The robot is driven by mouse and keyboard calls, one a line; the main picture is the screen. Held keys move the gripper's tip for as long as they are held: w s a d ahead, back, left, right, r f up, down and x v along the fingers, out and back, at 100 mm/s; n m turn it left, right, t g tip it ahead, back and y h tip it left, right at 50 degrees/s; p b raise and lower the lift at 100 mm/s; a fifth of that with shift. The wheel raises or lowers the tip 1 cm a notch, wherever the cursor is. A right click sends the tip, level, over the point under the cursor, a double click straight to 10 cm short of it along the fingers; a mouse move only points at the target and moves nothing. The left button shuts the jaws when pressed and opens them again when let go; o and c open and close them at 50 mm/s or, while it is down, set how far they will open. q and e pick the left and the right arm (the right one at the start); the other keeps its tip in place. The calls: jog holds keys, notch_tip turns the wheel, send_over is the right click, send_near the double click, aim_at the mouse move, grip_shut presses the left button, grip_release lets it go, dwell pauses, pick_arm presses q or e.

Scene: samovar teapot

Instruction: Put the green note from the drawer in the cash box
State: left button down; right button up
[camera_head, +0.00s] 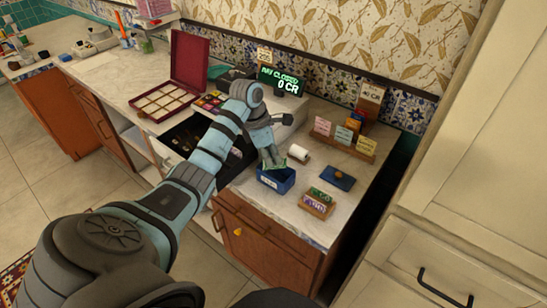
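My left gripper (272,158) reaches over the counter and points down just above the open blue cash box (276,182). A pale green note (277,164) shows at its fingertips, at the back rim of the box. The fingers look shut on it, though they are small in the view. How far the note reaches into the box is hard to tell. The drawer (178,143) below the counter is pulled open, with a dark inside partly hidden by my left arm. My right gripper is not in view.
A blue flat piece (338,177) lies right of the box, beside a wooden tray of notes (318,202). A white paper roll (298,153), a card rack (345,142) and a display (281,80) stand behind. An open red case (172,90) stands to the left.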

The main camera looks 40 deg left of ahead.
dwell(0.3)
pick_arm(q)
jog(key=c, duration=1.3)
grip_release()
jog(key=shift+r, duration=0.1)
notch_tip(320, 180, up, 7)
jog(key=p, duration=0.6)
jog(key=shift+w, duration=0.1)
